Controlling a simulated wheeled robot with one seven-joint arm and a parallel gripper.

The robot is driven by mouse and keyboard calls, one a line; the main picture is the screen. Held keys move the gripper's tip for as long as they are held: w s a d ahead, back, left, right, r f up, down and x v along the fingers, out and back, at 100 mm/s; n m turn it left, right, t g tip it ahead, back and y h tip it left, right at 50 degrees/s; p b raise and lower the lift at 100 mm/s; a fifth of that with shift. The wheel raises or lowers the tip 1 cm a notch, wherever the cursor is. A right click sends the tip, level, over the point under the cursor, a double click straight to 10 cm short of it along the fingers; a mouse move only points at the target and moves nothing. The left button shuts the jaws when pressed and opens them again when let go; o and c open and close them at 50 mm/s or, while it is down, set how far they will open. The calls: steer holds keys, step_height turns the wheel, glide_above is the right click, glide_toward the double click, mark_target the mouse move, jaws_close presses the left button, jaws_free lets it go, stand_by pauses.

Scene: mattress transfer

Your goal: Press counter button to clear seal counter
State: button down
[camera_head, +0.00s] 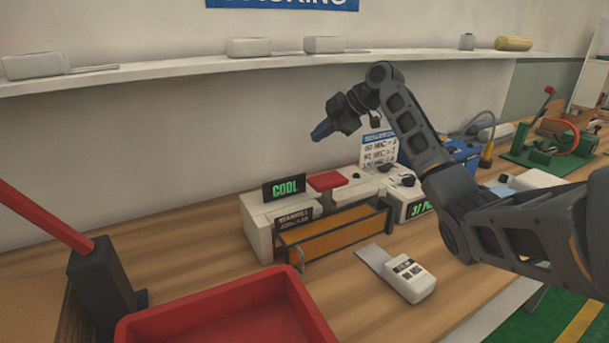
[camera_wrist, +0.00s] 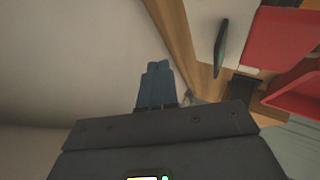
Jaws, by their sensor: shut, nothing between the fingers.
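My gripper (camera_head: 321,131) is shut and empty, held in the air above the bench and to the upper left of the white sign. Its blue fingers are together in the wrist view (camera_wrist: 157,84). Below it stands a white sealing machine (camera_head: 256,222) with an orange front bar (camera_head: 335,232) and a sign reading COOL (camera_head: 285,187). A red pad (camera_head: 326,180) sits on its top. A green-lit counter display (camera_head: 418,207) is at the machine's right end, partly hidden by my arm. I cannot make out a separate counter button.
A red tray (camera_head: 220,315) lies in front, with a black stand and red lever (camera_head: 100,275) at left. A white handheld device (camera_head: 408,280) lies on the bench (camera_head: 360,315). A shelf (camera_head: 190,67) runs along the wall behind. Blue and green equipment stands at right.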

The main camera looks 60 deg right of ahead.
steer(key=shift+f, duration=0.15)
steer(key=shift+f+b, duration=2.5)
steer(key=shift+f, duration=1.8)
steer(key=shift+f, duration=0.1)
steer(key=shift+f+b, duration=0.25)
steer(key=shift+b, duration=0.1)
steer(key=shift+f+b, duration=0.65)
steer(key=shift+f, duration=0.35)
steer(key=shift+r, duration=0.1)
steer(key=shift+r+p, duration=0.75)
steer(key=shift+r, duration=0.5)
steer(key=shift+r+p, duration=1.35)
steer(key=shift+r, duration=1.2)
